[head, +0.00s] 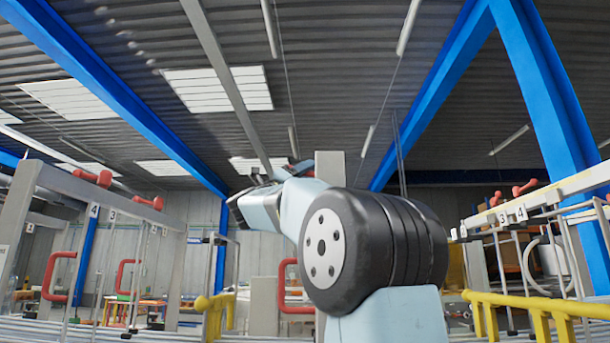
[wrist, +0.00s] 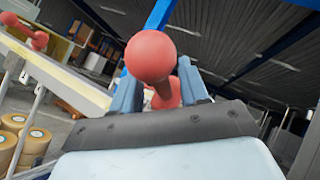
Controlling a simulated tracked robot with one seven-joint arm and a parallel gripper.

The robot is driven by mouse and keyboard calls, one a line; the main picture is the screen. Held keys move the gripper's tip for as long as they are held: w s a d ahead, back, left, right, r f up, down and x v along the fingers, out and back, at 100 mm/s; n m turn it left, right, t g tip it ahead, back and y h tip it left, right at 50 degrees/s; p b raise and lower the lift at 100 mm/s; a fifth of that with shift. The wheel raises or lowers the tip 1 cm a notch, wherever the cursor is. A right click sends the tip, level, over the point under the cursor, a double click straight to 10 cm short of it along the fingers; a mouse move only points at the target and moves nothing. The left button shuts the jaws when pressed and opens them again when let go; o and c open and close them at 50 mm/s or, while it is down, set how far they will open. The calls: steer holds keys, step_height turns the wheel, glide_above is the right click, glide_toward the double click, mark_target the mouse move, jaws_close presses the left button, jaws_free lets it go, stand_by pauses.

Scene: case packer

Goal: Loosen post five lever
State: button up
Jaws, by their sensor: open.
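In the wrist view a red lever with a round knob (wrist: 151,56) stands between the two blue-grey fingers of my gripper (wrist: 160,86). Its narrower shaft runs down to a second red end behind the knob. My gripper is open, with a finger on each side of the lever; I cannot tell whether either finger touches it. No number shows beside this lever, so I cannot tell its post. In the head view my arm hides most of the gripper and this lever.
Another red lever (wrist: 32,36) sits on a pale beam (wrist: 60,78) at left in the wrist view. In the head view, red levers (head: 93,178) top the numbered left frame, and more (head: 524,187) top the right frame. Yellow rails (head: 540,306) stand at lower right.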

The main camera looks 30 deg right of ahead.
jaws_close()
stand_by(0.4)
